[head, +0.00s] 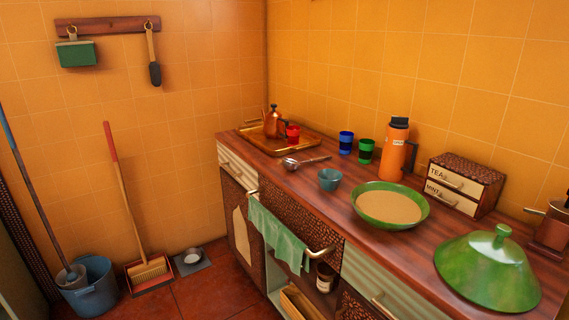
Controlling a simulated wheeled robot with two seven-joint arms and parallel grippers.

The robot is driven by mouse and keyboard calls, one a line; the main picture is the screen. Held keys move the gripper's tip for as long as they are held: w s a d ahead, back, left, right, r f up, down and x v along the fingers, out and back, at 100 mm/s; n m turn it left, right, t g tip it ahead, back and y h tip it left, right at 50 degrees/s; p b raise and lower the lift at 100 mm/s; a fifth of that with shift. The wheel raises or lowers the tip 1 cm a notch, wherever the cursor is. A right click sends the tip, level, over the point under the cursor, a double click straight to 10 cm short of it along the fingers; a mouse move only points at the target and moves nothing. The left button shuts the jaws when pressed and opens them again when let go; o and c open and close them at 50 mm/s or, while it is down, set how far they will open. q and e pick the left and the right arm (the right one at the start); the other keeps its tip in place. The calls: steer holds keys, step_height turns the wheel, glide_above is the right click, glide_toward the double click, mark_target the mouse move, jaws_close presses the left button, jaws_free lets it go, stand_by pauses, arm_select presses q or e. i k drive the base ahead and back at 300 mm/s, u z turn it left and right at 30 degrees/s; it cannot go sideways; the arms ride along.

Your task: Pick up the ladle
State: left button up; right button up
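The ladle (306,161) lies on the wooden counter in the head view, between the tray and the small teal bowl. It looks metallic, with its round bowl end at the left and its handle pointing right and slightly back. Nothing covers it. Neither of my grippers shows in the head view.
A tray (310,150) with a copper teapot (273,122) and red cup (293,134) stands behind the ladle. A teal bowl (330,180) and green bowl (390,206) stand nearer. Blue cup (346,142), green cup (366,151) and orange flask (396,152) stand along the wall.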

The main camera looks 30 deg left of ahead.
mark_target(290, 165)
steer(key=u, duration=2.15)
steer(key=i, duration=2.55)
steer(key=z, duration=2.4)
